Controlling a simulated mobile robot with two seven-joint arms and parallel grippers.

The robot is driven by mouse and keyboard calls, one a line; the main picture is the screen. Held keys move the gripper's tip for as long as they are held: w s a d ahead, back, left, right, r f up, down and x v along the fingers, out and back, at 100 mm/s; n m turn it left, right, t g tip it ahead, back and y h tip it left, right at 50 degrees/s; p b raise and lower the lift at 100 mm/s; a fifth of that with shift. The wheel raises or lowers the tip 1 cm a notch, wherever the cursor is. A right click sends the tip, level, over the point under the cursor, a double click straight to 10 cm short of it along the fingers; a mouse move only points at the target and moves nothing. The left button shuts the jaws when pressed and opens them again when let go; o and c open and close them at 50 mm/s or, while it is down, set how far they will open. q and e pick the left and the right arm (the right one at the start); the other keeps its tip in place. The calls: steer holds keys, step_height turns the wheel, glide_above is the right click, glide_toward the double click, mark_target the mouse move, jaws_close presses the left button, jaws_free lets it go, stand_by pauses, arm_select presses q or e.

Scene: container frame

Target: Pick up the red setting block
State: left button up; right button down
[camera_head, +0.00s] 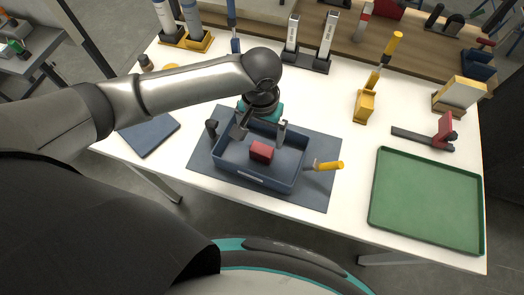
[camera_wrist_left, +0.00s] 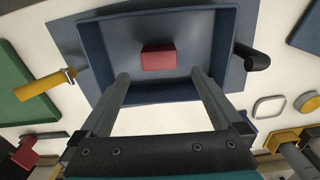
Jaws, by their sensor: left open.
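The red setting block (camera_head: 262,151) lies inside a dark blue open container (camera_head: 250,177) with a pale label on its front wall. In the left wrist view the red block (camera_wrist_left: 158,57) lies on the container floor, beyond the fingertips. My left gripper (camera_head: 262,129) is over the container's back side, its fingers spread apart and empty. In the left wrist view the two fingers (camera_wrist_left: 160,76) are wide apart with the block in line between them, not touching it. My right gripper is not in view.
The container stands on a grey-blue mat (camera_head: 317,195). A yellow-handled part (camera_head: 328,166) projects at its right side and a dark knob (camera_head: 211,128) at its left. A green tray (camera_head: 428,245) lies at right. A red-and-black clamp (camera_head: 443,133) lies behind the tray.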

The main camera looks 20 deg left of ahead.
mark_target(262, 149)
arm_select(q)
steer(key=shift+f, duration=0.95)
steer(key=shift+f+b, duration=0.3)
steer(key=shift+f, duration=0.55)
step_height(262, 149, down, 5)
steer(key=shift+d+r+b, duration=0.1)
steer(key=shift+r+b, duration=0.05)
steer(key=shift+b, duration=0.45)
steer(key=c, duration=1.5)
steer(key=shift+c, duration=0.2)
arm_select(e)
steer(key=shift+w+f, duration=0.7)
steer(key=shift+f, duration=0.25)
arm_select(q)
steer(key=shift+r, duration=0.15)
